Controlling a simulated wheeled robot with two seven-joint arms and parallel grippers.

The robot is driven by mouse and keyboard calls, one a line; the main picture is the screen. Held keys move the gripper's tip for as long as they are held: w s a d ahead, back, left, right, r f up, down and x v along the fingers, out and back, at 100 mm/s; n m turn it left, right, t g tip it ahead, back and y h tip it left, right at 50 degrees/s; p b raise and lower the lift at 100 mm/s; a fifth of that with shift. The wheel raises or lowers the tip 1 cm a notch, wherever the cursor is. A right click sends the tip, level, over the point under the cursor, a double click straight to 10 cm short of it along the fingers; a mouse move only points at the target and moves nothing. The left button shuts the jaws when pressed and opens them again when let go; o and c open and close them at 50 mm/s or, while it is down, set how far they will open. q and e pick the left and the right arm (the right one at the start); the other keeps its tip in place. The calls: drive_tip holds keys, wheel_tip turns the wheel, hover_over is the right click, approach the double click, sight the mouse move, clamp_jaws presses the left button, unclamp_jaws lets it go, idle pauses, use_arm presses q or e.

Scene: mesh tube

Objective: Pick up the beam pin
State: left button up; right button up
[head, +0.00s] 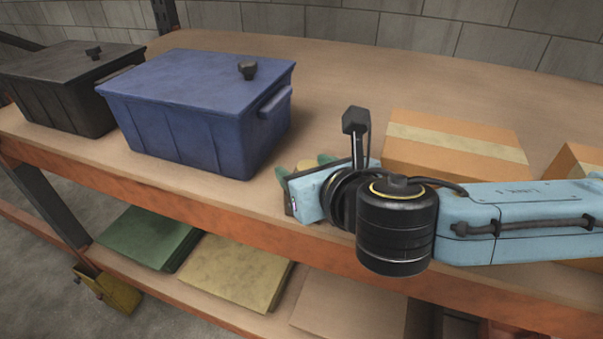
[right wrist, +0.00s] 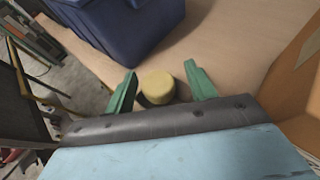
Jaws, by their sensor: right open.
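A short, pale yellow round piece (right wrist: 158,87), which I take to be the beam pin, stands on the brown shelf top between the fingers of my right gripper (right wrist: 161,72). The two green fingers are open, with a visible gap on each side of the piece. The lower part of the piece is partly hidden by the gripper body in the right wrist view. My left gripper is not in view.
A lidded blue bin (head: 190,125) and a black bin (head: 62,95) stand to the left. Cardboard boxes (head: 455,140) lie to the right. The shelf's orange front beam (head: 200,198) runs close below. The shelf top (head: 340,80) behind is clear.

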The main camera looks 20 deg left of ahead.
drive_tip(key=shift+s+d+r, duration=0.1)
drive_tip(key=shift+s+d, duration=0.05)
drive_tip(key=shift+s, duration=0.15)
drive_tip(key=shift+c, duration=1.3)
drive_tip(key=c, duration=0.8)
